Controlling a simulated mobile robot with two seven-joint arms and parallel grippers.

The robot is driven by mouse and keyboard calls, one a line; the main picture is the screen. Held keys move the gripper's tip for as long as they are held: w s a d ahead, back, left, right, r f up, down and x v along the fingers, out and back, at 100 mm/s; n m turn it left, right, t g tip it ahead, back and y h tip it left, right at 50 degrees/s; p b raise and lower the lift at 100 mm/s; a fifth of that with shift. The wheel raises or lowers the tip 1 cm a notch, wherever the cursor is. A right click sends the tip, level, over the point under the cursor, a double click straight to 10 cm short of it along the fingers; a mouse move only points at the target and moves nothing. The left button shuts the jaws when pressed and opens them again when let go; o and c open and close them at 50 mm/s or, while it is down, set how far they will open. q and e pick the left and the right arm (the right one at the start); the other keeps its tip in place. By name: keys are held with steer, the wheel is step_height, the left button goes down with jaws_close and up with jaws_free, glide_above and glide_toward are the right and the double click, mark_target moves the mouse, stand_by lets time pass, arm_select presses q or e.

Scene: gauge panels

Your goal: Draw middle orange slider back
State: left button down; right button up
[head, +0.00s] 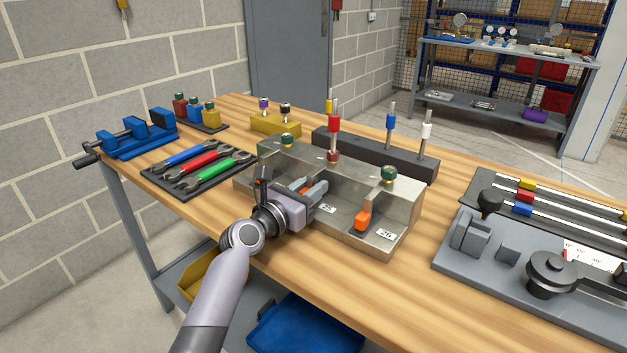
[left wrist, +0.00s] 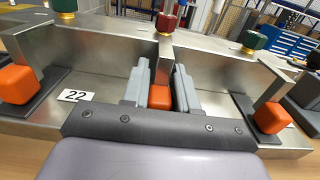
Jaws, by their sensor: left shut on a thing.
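A metal gauge panel (head: 375,245) stands on the bench, with orange sliders in its bays. My left gripper (head: 312,190) reaches in from the front. In the left wrist view its grey fingers (left wrist: 171,92) are shut on the middle orange slider (left wrist: 160,97), one on each side, below the red knob (left wrist: 167,17). The left orange slider (left wrist: 18,84) and right orange slider (left wrist: 272,117) stand apart from the fingers. The right one also shows in the head view (head: 362,221). My gripper and wrist hide part of the panel's left side in the head view.
Green knobs (head: 388,174) and a red knob top the panel. A tray of wrenches (head: 200,167) and a blue vise (head: 140,135) lie left. A dark block with upright rods (head: 400,158) stands behind. A grey fixture (head: 480,262) stands right, with bare bench between.

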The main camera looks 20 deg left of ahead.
arm_select(q)
steer(key=shift+s+f, duration=0.1)
steer(key=shift+f, duration=0.05)
steer(key=c, duration=1.2)
jaws_free()
steer(key=shift+c, duration=0.2)
steer(key=shift+o, duration=1.4)
steer(key=shift+s+a, duration=0.1)
steer(key=shift+s, duration=0.05)
steer(key=shift+p+v, duration=0.3)
steer(key=shift+v, duration=3.3)
